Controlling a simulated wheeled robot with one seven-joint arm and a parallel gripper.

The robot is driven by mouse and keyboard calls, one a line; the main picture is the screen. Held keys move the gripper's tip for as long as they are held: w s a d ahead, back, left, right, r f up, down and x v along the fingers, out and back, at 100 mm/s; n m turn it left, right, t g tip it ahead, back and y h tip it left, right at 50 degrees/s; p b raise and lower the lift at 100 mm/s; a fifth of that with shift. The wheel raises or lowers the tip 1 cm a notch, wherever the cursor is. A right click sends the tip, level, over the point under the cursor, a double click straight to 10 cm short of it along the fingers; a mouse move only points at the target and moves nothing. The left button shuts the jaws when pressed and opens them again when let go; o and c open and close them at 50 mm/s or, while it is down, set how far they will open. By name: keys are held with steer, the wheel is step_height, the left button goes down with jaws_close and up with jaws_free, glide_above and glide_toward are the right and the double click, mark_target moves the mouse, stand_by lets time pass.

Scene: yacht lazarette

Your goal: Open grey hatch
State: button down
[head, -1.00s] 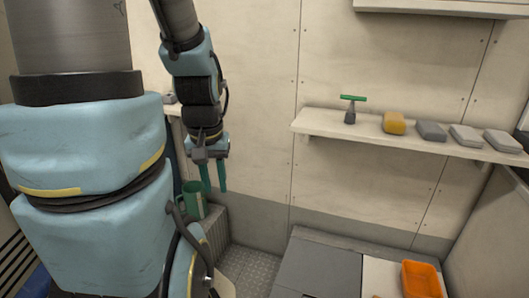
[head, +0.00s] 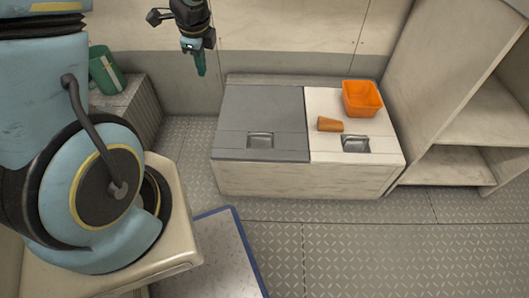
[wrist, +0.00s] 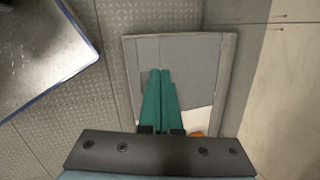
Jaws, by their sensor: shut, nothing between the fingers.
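The grey hatch (head: 262,113) is the left lid on top of a low locker (head: 300,180) against the back wall. It lies flat and closed, with a recessed handle (head: 260,141) near its front edge. My gripper (head: 200,70) is shut and empty, pointing down above and to the left of the hatch's back edge in the head view. In the wrist view, my gripper's teal fingers (wrist: 160,74) are together over the grey hatch (wrist: 193,62). The fingers hide part of the hatch there.
The white lid (head: 330,106) beside the hatch carries an orange bin (head: 362,98) and a brown cork-like piece (head: 330,124). Open shelving (head: 460,130) stands at the right. A green mug (head: 105,72) sits at the left. The floor in front is clear except for a blue-edged panel (head: 215,255).

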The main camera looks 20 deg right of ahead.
steer(key=s+d+f+m+h+b, duration=0.1)
steer(key=s+d+f+m+b, duration=0.2)
steer(key=d+f+m+b, duration=0.6)
steer(key=s+d+f+m+b, duration=0.3)
steer(key=d+f+m, duration=0.35)
steer(key=f, duration=0.65)
steer(key=shift+m, duration=0.55)
steer(key=b+x, duration=0.1)
steer(key=x, duration=0.2)
steer(key=b+x, duration=0.2)
steer(key=x, duration=0.1)
steer(key=a+b+x, duration=0.1)
steer(key=x, duration=0.2)
steer(key=shift+f+b, duration=0.15)
steer(key=shift+b, duration=0.25)
